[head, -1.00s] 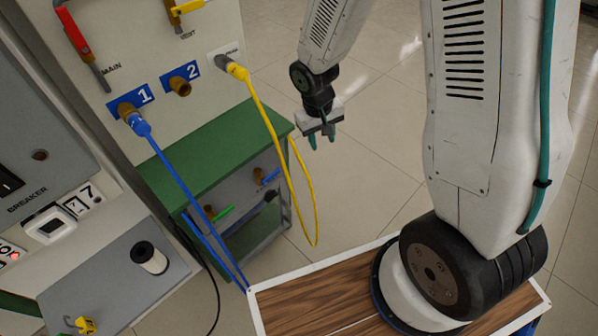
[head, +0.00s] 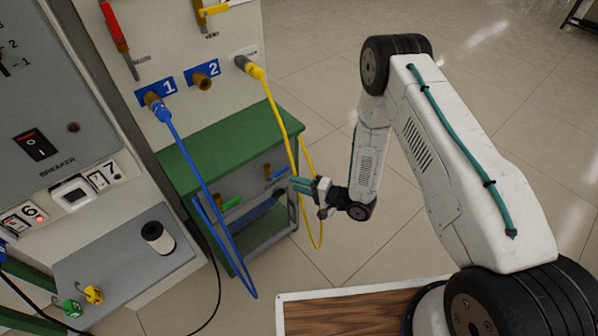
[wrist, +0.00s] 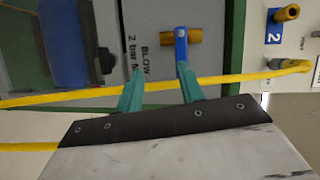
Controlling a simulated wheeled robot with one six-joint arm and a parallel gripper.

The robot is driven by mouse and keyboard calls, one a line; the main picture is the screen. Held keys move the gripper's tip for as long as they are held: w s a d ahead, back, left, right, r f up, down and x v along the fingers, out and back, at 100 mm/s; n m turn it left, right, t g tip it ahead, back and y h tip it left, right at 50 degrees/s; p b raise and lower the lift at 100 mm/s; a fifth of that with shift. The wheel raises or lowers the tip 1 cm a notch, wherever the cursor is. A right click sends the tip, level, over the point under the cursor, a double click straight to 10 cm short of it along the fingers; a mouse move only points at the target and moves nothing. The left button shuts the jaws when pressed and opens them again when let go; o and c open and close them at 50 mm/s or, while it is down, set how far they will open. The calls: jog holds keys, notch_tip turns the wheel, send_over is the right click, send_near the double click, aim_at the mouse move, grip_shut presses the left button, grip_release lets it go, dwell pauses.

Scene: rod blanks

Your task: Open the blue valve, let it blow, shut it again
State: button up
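The blue valve (head: 276,172) is on the front of the green-topped cabinet (head: 225,150), with a blue lever on a brass body. In the wrist view its blue lever (wrist: 181,46) stands across the horizontal brass body, beside a label reading "BLOW 2 bar". My gripper (head: 299,185) is at the cabinet's front, just right of the valve. Its teal fingers are apart with nothing between them in the wrist view (wrist: 160,75). The right fingertip appears close to the lever's end; I cannot tell whether they touch.
A yellow hose (head: 281,125) hangs down from the panel and crosses the wrist view by my fingers. A blue hose (head: 190,160) loops down left of it. A green-handled valve (head: 231,202) is left of the blue valve. Open floor lies right of the cabinet.

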aim_at(285, 171)
jog(key=shift+m+t+y, duration=0.4)
jog(key=shift+m+t, duration=0.2)
jog(key=shift+m, duration=0.2)
jog(key=w+a, duration=0.1)
jog(key=w+a+r, duration=0.1)
jog(key=w+a, duration=0.1)
jog(key=w+a+r, duration=0.1)
jog(key=a, duration=0.1)
jog(key=shift+w+r, duration=0.2)
jog(key=shift+w, duration=0.2)
jog(key=shift+c, duration=0.4)
grip_shut()
jog(key=shift+d, duration=0.1)
